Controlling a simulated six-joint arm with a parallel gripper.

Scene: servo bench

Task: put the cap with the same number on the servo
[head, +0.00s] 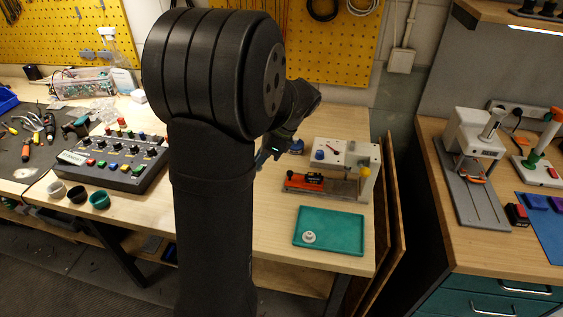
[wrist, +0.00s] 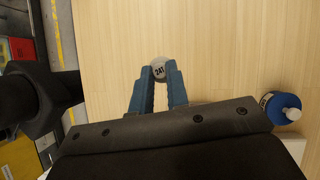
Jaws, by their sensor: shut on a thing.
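In the wrist view, my gripper (wrist: 159,75) has blue fingers shut on a round pale grey cap (wrist: 160,70). The cap carries a dark number that looks like 241, though the last digit is unclear. In the head view, my gripper (head: 265,155) is mostly hidden behind my own arm, over the middle bench, and the cap cannot be made out. An orange and black block, possibly the servo (head: 305,181), lies in a grey and wooden fixture to the right of my gripper. No number on it is legible.
A green tray (head: 340,232) holds a pale round piece (head: 309,237). A fixture with a blue knob (head: 319,155) stands behind the orange block. A blue round object (wrist: 284,106) with a white tip is right of my gripper. A button panel (head: 115,160) stands left; bare wood lies below the fingers.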

